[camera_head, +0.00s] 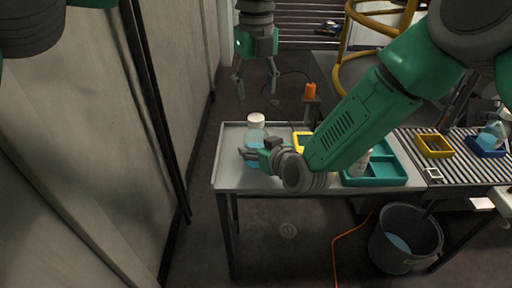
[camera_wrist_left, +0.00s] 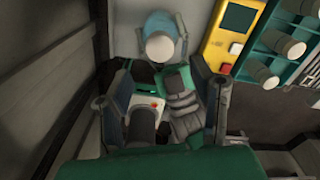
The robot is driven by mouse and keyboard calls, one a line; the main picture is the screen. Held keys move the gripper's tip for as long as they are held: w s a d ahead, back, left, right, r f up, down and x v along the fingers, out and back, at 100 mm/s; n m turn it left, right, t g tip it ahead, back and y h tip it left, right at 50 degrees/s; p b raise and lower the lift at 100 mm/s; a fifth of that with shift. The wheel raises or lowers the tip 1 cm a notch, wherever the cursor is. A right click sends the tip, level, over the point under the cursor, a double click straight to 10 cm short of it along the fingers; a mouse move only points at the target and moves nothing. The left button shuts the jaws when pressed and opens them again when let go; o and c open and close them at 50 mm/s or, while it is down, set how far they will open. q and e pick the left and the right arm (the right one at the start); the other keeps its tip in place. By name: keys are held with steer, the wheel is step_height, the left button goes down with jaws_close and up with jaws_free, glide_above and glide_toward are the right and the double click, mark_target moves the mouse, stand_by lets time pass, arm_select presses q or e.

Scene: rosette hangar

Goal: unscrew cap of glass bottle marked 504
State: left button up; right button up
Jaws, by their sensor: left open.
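A glass bottle (camera_head: 256,138) with blue liquid and a white cap (camera_head: 257,119) stands upright on the left part of the table in the head view. No number can be read on it. My right gripper (camera_head: 246,154) reaches it from the right, low on its body, with a finger on either side, and appears shut on it. In the left wrist view the cap (camera_wrist_left: 160,46) is seen from above, on the bottle. My left gripper (camera_head: 256,84) hangs open and empty, fingers down, well above the cap.
The grey table (camera_head: 232,180) also bears a teal tray (camera_head: 385,170) with bottles, partly behind my right arm. A roller conveyor (camera_head: 462,160) with a yellow bin (camera_head: 434,145) lies to the right. A bucket (camera_head: 404,238) stands below. A wall panel rises at the left.

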mark_target(256, 117)
arm_select(q)
steer(key=m, duration=0.4)
steer(key=shift+d, duration=0.15)
steer(key=shift+f+m, duration=0.3)
step_height(256, 117, down, 8)
steer(key=shift+r, duration=0.25)
steer(key=shift+c, duration=0.5)
